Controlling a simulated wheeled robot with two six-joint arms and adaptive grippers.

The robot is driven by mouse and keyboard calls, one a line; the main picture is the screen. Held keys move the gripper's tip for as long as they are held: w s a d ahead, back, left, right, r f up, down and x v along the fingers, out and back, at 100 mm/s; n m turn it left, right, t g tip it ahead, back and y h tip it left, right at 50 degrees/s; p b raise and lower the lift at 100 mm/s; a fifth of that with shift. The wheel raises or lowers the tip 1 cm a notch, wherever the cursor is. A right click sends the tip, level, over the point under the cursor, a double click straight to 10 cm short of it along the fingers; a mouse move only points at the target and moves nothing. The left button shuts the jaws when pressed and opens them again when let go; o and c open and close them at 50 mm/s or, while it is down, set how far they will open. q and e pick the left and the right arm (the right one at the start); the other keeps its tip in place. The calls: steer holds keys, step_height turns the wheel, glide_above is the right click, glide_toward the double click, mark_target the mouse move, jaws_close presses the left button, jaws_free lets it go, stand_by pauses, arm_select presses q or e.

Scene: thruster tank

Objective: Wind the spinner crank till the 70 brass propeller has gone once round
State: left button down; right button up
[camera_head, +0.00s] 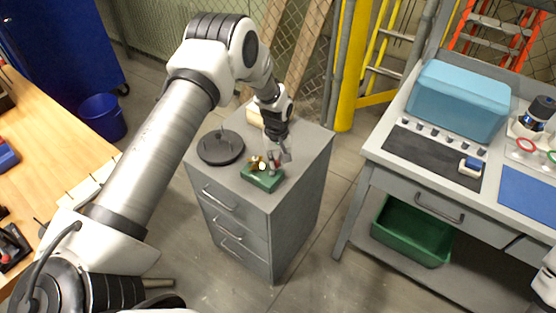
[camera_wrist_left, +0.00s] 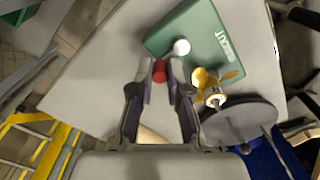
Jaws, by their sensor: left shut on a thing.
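The spinner has a green base (camera_head: 262,181) standing on top of the grey drawer cabinet; the base also shows in the left wrist view (camera_wrist_left: 205,35). Its brass propeller (camera_wrist_left: 212,84) is beside the base in the wrist view and shows small in the head view (camera_head: 256,164). A red crank knob (camera_wrist_left: 159,71) sits between the fingertips of my left gripper (camera_wrist_left: 160,68), which is shut on it. In the head view my left gripper (camera_head: 279,158) is just above and right of the base. The crank arm is mostly hidden. My right gripper is out of view.
A dark round stand (camera_head: 220,148) is left of the spinner on the cabinet top (camera_head: 305,145). A workbench (camera_head: 380,155) with a blue case (camera_head: 460,98) stands right, a wooden bench (camera_head: 60,140) left.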

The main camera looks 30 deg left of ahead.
arm_select(q)
steer(key=shift+n, duration=0.3)
steer(key=c, duration=1.1)
jaws_free()
step_height(320, 180, up, 12)
